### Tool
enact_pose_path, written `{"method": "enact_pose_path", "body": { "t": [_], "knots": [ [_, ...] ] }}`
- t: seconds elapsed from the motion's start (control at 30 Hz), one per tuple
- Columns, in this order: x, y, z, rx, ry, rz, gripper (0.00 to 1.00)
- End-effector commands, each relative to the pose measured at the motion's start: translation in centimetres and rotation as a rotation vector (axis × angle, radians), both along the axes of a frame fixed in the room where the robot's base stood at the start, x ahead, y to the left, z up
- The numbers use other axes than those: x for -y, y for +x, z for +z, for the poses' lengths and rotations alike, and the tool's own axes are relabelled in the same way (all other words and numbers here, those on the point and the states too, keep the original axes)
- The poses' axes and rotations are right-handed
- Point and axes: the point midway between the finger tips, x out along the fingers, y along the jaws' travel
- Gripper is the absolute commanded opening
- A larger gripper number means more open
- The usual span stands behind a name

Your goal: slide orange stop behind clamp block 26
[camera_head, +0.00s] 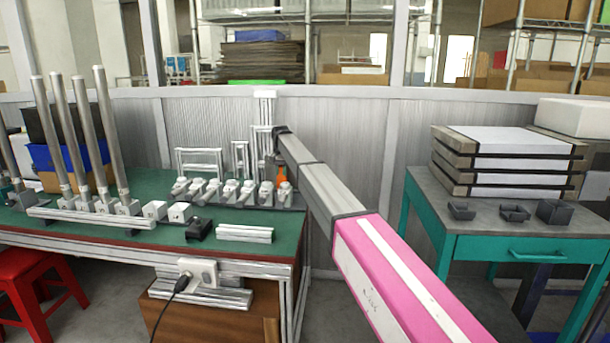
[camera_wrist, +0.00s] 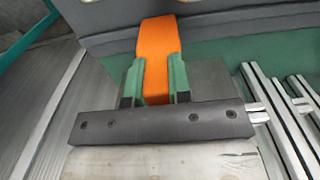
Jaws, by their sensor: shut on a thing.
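The orange stop (camera_head: 281,174) shows at the right end of a row of several pale clamp blocks (camera_head: 230,191) on the green bench. In the wrist view the orange stop (camera_wrist: 158,42) sits between the green fingers of my gripper (camera_wrist: 157,80), which is shut on it. The stop's far end is against or just over a dark grey surface; I cannot tell whether they touch. In the head view my arm hides most of the gripper. No number on the clamp blocks is readable, so I cannot tell which is block 26.
Tall metal rods (camera_head: 60,135) stand at the left of the green bench (camera_head: 140,185). Aluminium frames (camera_head: 200,160) stand behind the clamp row. A loose aluminium profile (camera_head: 244,233) lies in front. A teal table (camera_head: 490,225) with stacked trays is at the right.

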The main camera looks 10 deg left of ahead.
Motion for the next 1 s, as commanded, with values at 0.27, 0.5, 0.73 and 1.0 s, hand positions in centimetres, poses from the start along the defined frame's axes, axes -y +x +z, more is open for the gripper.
{"method": "enact_pose_path", "body": {
  "t": [0.27,0.5,0.73,1.0],
  "knots": [
    [-2.0,0.1,0.1,0.000,0.001,0.001,0.00],
    [-3.7,0.1,0.1,0.001,0.001,0.001,0.00],
    [-5.2,0.1,0.1,0.001,0.001,0.001,0.00],
    [-7.1,0.1,0.1,0.001,0.001,0.001,0.00]
  ]
}}
